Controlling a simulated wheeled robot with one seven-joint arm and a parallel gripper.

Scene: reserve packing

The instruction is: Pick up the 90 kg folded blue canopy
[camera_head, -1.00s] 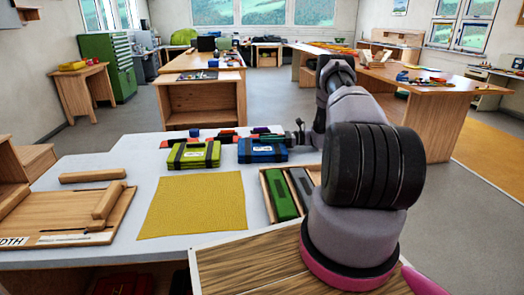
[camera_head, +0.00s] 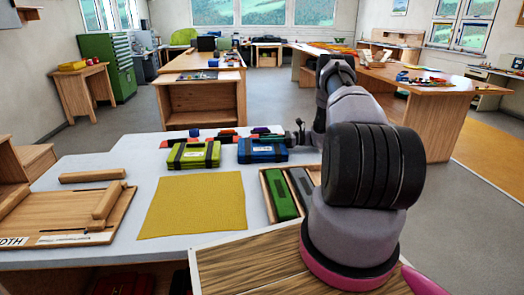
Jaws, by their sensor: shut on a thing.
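The folded blue canopy (camera_head: 261,151) is a blue bundle with dark straps and a pale label, too small to read. It is at the far side of the pale table (camera_head: 110,158), right of a similar yellow-green bundle (camera_head: 193,155). My gripper (camera_head: 290,140) is at the right end of the blue canopy and shut on it. The fingers are small and partly hidden by my arm. The canopy looks level, at or very near the tabletop; I cannot tell if there is a gap under it.
A yellow mat (camera_head: 195,205) lies in front of the bundles. A wooden tray (camera_head: 268,197) with green and grey items is beside my arm. A wooden board with bars (camera_head: 60,215) is at left. Several small coloured items (camera_head: 228,135) lie behind the bundles.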

